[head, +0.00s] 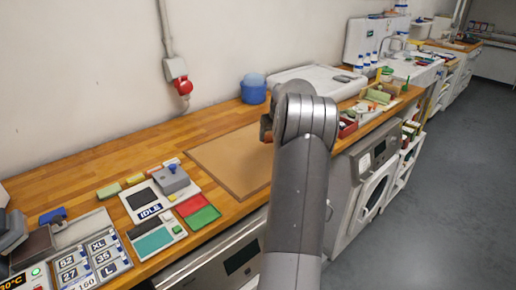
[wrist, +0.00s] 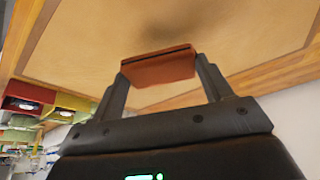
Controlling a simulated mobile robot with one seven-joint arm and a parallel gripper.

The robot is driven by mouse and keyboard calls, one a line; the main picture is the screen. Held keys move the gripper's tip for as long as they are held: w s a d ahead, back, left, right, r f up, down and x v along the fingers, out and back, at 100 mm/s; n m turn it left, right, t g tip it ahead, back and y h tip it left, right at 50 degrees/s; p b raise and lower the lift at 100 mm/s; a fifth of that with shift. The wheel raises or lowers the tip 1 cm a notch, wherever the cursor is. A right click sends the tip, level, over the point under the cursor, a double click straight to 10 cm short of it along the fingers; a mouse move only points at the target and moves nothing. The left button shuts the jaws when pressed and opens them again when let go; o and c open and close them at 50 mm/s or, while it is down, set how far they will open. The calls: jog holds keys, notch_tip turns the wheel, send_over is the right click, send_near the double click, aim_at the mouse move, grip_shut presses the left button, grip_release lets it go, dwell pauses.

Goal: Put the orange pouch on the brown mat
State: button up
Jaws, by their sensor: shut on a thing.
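The orange pouch (wrist: 158,66), a small rust-orange block shape with a dark line along its top edge, sits between the two fingers of my gripper (wrist: 161,72) in the wrist view. My gripper is shut on it. The brown mat (head: 222,158) lies flat on the wooden counter. In the wrist view the mat (wrist: 85,38) fills the background behind the pouch, with a soft shadow on it. The pouch appears held above the mat.
Left of the mat stand a grey device with an IDLE display (head: 145,208) and red and green pads (head: 197,210). A blue tub (head: 253,90) and white tray (head: 315,78) stand behind. A red bin (head: 347,126) is to the right. The mat's visible surface is clear.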

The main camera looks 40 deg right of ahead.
send_over(255, 153)
jog(key=s, duration=0.1)
jog(key=f, duration=0.4)
jog(key=shift+s+a+f, duration=0.1)
jog(key=shift+s+a, duration=0.05)
jog(key=shift+a, duration=0.05)
jog(key=shift+f, duration=2.05)
jog(key=o, duration=1)
jog(key=shift+f, duration=0.1)
jog(key=shift+c, duration=0.2)
